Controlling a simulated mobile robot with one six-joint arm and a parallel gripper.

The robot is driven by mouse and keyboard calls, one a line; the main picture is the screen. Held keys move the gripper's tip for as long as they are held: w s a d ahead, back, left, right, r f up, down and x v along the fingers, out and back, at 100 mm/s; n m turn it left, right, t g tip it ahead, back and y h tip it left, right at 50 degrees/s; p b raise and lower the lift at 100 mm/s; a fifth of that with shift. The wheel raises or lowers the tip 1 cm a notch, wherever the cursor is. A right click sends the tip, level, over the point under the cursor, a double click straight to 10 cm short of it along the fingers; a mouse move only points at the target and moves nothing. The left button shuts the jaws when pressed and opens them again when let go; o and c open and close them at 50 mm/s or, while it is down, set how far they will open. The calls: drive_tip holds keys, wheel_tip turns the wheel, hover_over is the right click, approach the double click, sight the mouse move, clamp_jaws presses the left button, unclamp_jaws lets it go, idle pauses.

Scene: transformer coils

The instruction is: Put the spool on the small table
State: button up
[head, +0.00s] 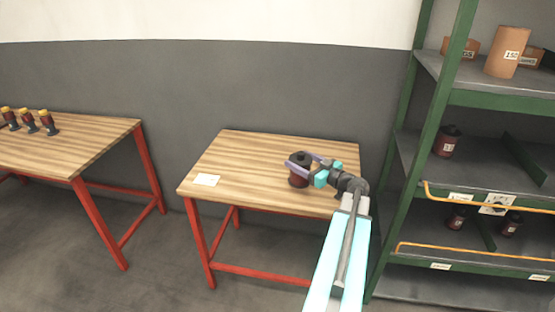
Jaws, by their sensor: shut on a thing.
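The spool (299,180) is dark with a reddish-brown body and a black top. It is upright, between the fingers of my gripper (303,163), which is shut on it. The spool shows over the right half of the small table (240,160), which has a striped wooden top and red legs. I cannot tell whether the spool's bottom touches the tabletop or is just above it. My arm reaches in from the lower right and hides the table's right front corner.
A white paper (207,180) lies on the small table's left front. A longer table (100,135) with several yellow-topped coils (30,122) stands left, across a gap. A green shelf rack (455,90) with spools and boxes stands close on the right. The small table's left half is mostly clear.

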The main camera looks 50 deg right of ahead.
drive_tip(key=w+p, duration=0.2)
drive_tip(key=w, duration=0.9)
drive_tip(key=shift+w+f, duration=0.35)
drive_tip(key=shift+f, duration=0.1)
drive_tip(key=shift+f, duration=0.15)
drive_tip(key=shift+a+f+p, duration=0.1)
drive_tip(key=shift+f+p, duration=0.5)
drive_tip(key=shift+f, duration=1)
drive_tip(key=shift+f, duration=0.1)
drive_tip(key=o, duration=1.6)
drive_tip(key=shift+f, duration=0.1)
drive_tip(key=shift+s, duration=0.1)
drive_tip(key=s+b, duration=0.1)
drive_tip(key=s, duration=0.7)
drive_tip(key=s+r+b, duration=0.1)
drive_tip(key=s, duration=0.3)
drive_tip(key=shift+a+b, duration=0.2)
drive_tip(key=shift+b, duration=0.1)
drive_tip(key=shift+f, duration=0.1)
